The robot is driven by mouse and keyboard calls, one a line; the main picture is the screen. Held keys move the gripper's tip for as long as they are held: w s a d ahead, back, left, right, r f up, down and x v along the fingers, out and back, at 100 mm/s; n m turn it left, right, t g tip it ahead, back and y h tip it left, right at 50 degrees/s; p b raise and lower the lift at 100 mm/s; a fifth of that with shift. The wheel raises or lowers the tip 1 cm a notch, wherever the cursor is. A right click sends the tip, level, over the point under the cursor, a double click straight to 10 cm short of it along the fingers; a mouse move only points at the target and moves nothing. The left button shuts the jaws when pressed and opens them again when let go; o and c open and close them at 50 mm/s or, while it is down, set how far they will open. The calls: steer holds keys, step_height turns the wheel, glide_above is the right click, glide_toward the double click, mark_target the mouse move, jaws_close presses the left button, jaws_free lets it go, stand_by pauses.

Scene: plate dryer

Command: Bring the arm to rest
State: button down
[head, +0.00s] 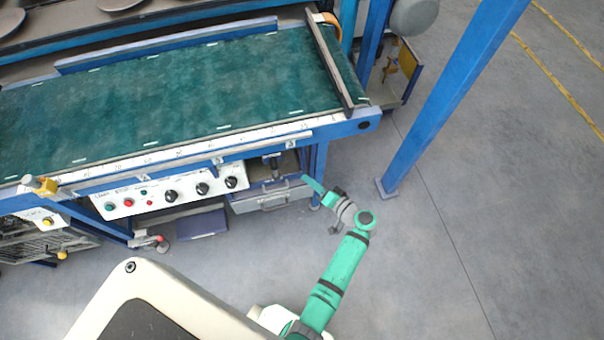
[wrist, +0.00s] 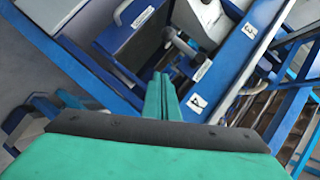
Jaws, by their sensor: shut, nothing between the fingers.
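My arm (head: 340,268) is green with dark bands and reaches up from the bottom of the head view over the bare floor. My gripper (head: 308,181) is at its end, near the right end of the conveyor's blue frame. In the wrist view the two green fingers of my gripper (wrist: 160,82) lie together, shut, with nothing between them. They point towards the blue frame and the drawer area under the conveyor. From these views I cannot tell the exact gap between the fingertips and the frame.
The green conveyor belt (head: 180,95) fills the upper left. A control panel (head: 160,196) with knobs and a grey drawer box (head: 270,197) sit below it. A blue post (head: 450,100) stands at the right. The grey floor (head: 430,270) at the lower right is clear.

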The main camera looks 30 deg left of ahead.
steer(key=shift+v, duration=0.85)
steer(key=shift+w, duration=0.1)
steer(key=shift+f, duration=0.1)
steer(key=s+d+f+m+t+h, duration=0.2)
steer(key=s+d+f+h, duration=0.1)
steer(key=s+f, duration=0.25)
steer(key=s+d+m+t+h, duration=0.2)
steer(key=s+d+h, duration=0.5)
steer(key=s+d, duration=0.45)
steer(key=s+d+r+t+h, duration=0.1)
steer(key=s+r, duration=0.3)
steer(key=r, duration=0.5)
steer(key=s+d+r+n+t+h, duration=0.1)
steer(key=s+r+t, duration=0.2)
steer(key=r, duration=0.6)
steer(key=s+d+r+n+t+h, duration=0.1)
steer(key=s+d+r+t+h, duration=0.1)
steer(key=s+r, duration=0.4)
step_height(320, 180, up, 3)
steer(key=shift+t, duration=0.3)
